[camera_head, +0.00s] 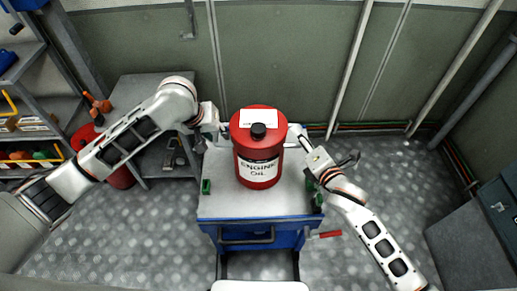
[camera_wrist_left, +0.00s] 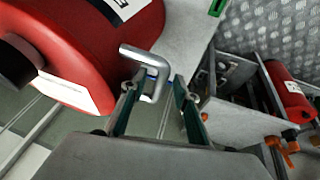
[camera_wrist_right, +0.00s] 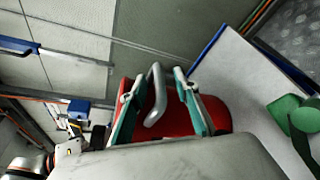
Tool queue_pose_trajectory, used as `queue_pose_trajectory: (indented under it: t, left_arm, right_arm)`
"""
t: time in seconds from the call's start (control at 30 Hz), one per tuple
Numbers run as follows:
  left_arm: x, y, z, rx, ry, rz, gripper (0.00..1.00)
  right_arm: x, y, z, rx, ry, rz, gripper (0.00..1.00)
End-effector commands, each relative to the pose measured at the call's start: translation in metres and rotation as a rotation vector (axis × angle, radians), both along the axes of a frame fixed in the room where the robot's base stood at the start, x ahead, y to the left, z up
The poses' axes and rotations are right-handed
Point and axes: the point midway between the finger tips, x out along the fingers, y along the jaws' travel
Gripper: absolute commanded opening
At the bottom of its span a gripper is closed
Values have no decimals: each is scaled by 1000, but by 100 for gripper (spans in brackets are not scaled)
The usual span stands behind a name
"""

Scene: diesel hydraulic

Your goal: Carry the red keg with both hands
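The red keg (camera_head: 258,165), labelled ENGINE OIL, stands upright on the blue cart's grey top (camera_head: 228,207). It has a black cap and a metal handle on each side. My left gripper (camera_head: 225,131) is at the keg's left side. In the left wrist view its fingers (camera_wrist_left: 155,86) are apart, with the left handle (camera_wrist_left: 145,52) reaching between them. My right gripper (camera_head: 303,138) is at the keg's right side. In the right wrist view its fingers (camera_wrist_right: 153,80) are apart, with the right handle (camera_wrist_right: 158,96) between them. Finger contact with either handle cannot be told.
Green items (camera_head: 206,187) lie at the cart top's left and right edges. A grey workbench (camera_head: 150,90) stands behind on the left, with shelves (camera_head: 30,75) beside it. A grey cabinet (camera_head: 475,240) is at the right. The floor on both sides of the cart is mostly clear.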

Motion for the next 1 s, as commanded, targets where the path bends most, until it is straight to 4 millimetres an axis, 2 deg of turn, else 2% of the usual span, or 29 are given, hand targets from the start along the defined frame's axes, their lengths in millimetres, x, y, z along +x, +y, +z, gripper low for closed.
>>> queue_pose_trajectory:
  t: [0.37,0.47,0.5,0.8,0.83,1.0]
  left_arm:
    - [2,-1,-4,0,0,-1,30]
    - [2,-1,-4,0,-1,-1,4]
    - [2,-1,-4,0,-1,-1,0]
    - [2,-1,-4,0,-1,-1,0]
    - [5,-2,2,-6,-12,0,0]
    - [5,-2,4,-5,-12,0,0]
  right_arm:
    - [4,2,-1,0,0,0,30]
    - [4,2,-1,0,0,0,4]
    - [4,2,-1,0,0,0,0]
    - [4,2,-1,0,0,0,0]
    - [7,3,9,10,-16,2,0]
    - [7,3,10,9,-16,2,0]
